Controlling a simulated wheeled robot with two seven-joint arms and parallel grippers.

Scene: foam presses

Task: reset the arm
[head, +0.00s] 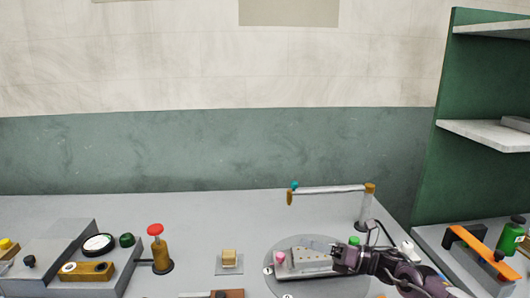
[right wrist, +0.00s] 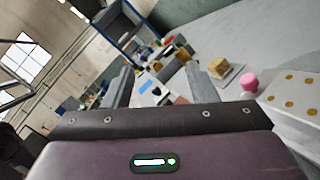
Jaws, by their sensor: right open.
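My right gripper (head: 325,248) reaches in from the lower right of the head view, above a round grey turntable (head: 262,283). Its jaws are open and nothing shows between the fingers in the right wrist view (right wrist: 160,72). The pink knob also shows in the right wrist view (right wrist: 249,82). Behind the gripper, a silver bar (head: 330,190) runs level from a post, with a teal knob on its left end. My left gripper is out of view.
A tan foam cube (head: 229,256) sits on a small plate left of the turntable. A red-topped plunger (head: 155,231) and a grey console (head: 58,250) stand further left. A green shelf (head: 468,110) rises at the right. The back of the table is clear.

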